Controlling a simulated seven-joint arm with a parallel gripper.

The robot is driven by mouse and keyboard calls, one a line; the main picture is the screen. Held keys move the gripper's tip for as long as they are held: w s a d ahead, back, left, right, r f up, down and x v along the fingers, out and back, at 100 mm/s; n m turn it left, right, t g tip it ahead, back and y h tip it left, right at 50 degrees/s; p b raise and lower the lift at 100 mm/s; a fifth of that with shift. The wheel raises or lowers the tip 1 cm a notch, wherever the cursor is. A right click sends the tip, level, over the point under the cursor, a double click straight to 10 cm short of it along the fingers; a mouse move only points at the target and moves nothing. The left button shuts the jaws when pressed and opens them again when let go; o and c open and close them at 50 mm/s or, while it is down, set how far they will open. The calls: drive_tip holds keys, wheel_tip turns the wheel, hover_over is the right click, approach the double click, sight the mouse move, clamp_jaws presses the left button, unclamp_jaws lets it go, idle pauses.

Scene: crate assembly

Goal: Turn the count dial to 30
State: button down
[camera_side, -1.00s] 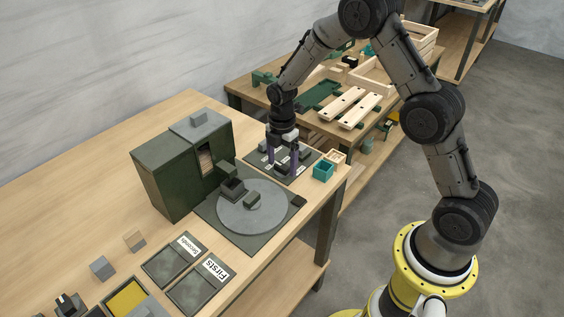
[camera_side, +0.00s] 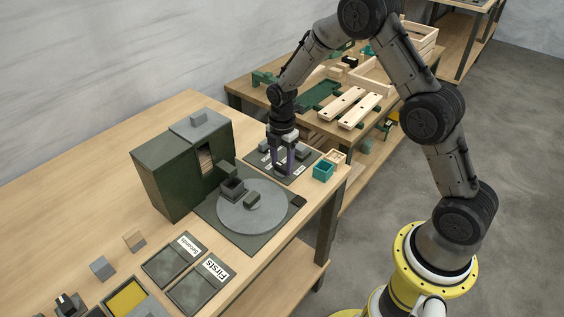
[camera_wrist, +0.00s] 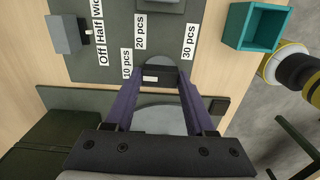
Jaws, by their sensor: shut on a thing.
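The count dial (camera_wrist: 160,74) shows in the wrist view as a dark bar-shaped knob with a small white mark on its left part, toward the 10 pcs label. Around it are the labels 10 pcs (camera_wrist: 126,64), 20 pcs (camera_wrist: 140,31) and 30 pcs (camera_wrist: 189,42). My gripper (camera_wrist: 161,78) has its two purple fingers on either side of the knob and is shut on it. In the side view my gripper (camera_side: 284,170) points down at the dark dial panel, and the fingers hide most of the knob.
A second grey control (camera_wrist: 66,34) sits by the Off and Half labels. A teal open box (camera_side: 322,170) stands right of the panel, close to the table edge. A round grey turntable (camera_side: 240,216) and a dark green cabinet (camera_side: 165,180) stand nearby.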

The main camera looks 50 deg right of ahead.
drive_tip(key=m, duration=0.5)
drive_tip(key=shift+m, duration=0.3)
drive_tip(key=m, duration=0.6)
drive_tip(key=shift+r, duration=0.1)
drive_tip(key=m, duration=0.6)
drive_tip(key=shift+m, duration=0.3)
drive_tip(key=m, duration=0.5)
drive_tip(key=shift+m, duration=0.4)
drive_tip(key=shift+c, duration=1.2)
unclamp_jaws()
